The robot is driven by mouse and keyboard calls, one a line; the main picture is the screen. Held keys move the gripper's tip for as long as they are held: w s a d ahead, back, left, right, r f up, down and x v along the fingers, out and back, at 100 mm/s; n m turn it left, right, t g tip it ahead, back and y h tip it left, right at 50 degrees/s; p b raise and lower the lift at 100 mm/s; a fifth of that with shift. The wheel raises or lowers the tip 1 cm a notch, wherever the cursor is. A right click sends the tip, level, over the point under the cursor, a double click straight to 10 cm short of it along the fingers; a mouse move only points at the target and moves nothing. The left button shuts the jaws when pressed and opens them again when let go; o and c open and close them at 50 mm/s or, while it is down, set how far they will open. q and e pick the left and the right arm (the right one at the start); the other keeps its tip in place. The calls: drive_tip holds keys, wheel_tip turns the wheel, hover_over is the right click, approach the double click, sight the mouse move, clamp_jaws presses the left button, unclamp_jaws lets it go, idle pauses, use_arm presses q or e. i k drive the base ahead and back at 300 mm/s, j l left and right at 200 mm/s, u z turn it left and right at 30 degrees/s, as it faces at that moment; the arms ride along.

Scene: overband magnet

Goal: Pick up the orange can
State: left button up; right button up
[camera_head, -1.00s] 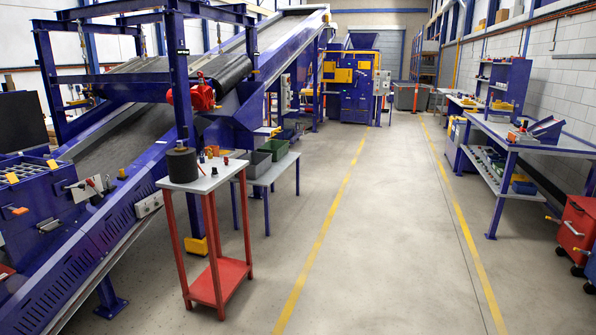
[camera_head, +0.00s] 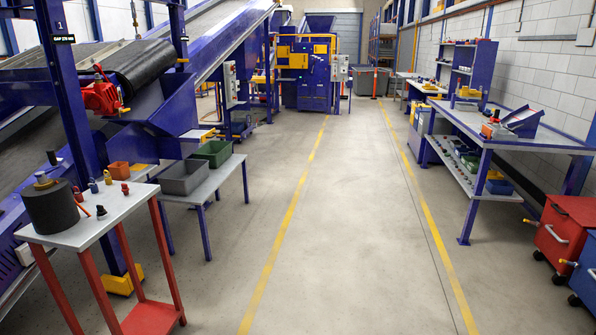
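I cannot make out a clear orange can in the head view. A small orange item (camera_head: 494,116) stands on the right workbench, too small to tell its shape. On that table are a dark cylinder (camera_head: 50,206), small red items (camera_head: 78,194) and small yellow-brown items (camera_head: 108,177). Neither of my grippers is in view.
A wide clear floor aisle (camera_head: 335,220) between yellow lines runs ahead. The blue conveyor (camera_head: 215,55) is on the left, with a low table (camera_head: 205,191) holding grey and green bins. The blue workbench (camera_head: 520,136) and red cart (camera_head: 562,236) are on the right.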

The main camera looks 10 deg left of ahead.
sight(119, 170)
drive_tip(key=i+l+u, duration=0.15)
drive_tip(key=i, duration=1.9)
drive_tip(key=i+j+u, duration=0.1)
drive_tip(key=i+u, duration=0.15)
drive_tip(key=i, duration=0.3)
drive_tip(key=i+u, duration=0.25)
drive_tip(key=i, duration=0.25)
drive_tip(key=i+l+u, duration=0.15)
drive_tip(key=i+u, duration=0.15)
drive_tip(key=i, duration=0.2)
drive_tip(key=i+l+u, duration=0.25)
drive_tip(key=i, duration=0.3)
